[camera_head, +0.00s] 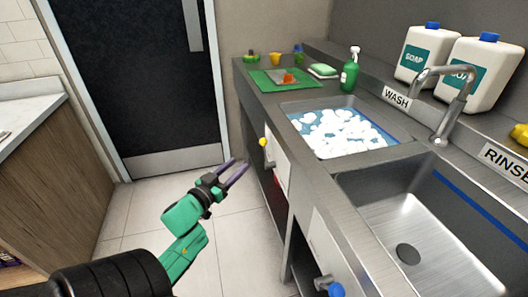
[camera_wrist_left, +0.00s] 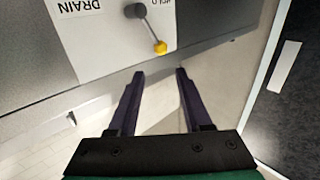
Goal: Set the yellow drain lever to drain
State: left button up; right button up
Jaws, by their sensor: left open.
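The yellow drain lever is a grey rod with a yellow ball knob (camera_head: 263,142) on the front of the wash sink counter. In the left wrist view the knob (camera_wrist_left: 160,47) hangs off a dark pivot on a white plate (camera_wrist_left: 100,42). The plate's lettering is upside down there, DRAIN at the left and part of HOLD at the right; the knob lies on the HOLD side. My left gripper (camera_head: 237,167) is open and empty, its purple fingers pointing at the counter front. In the wrist view the knob is just beyond the fingertips (camera_wrist_left: 160,74), apart from them. My right gripper is not in view.
The wash basin (camera_head: 345,130) holds white foam over blue water. The empty rinse basin (camera_head: 430,225) is nearer, with a blue-knobbed lever (camera_head: 335,290) on its front. A door (camera_head: 140,70) stands behind. Open floor lies left of the counter.

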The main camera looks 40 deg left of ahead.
aim_at(261, 144)
pick_arm(q)
jog(key=w, duration=0.4)
jog(key=w+a, duration=0.1)
jog(key=w, duration=0.8)
jog(key=shift+w+a+b, duration=0.1)
jog(key=shift+a+b, duration=0.2)
jog(key=shift+b, duration=0.1)
grip_shut()
jog(key=shift+f, duration=0.15)
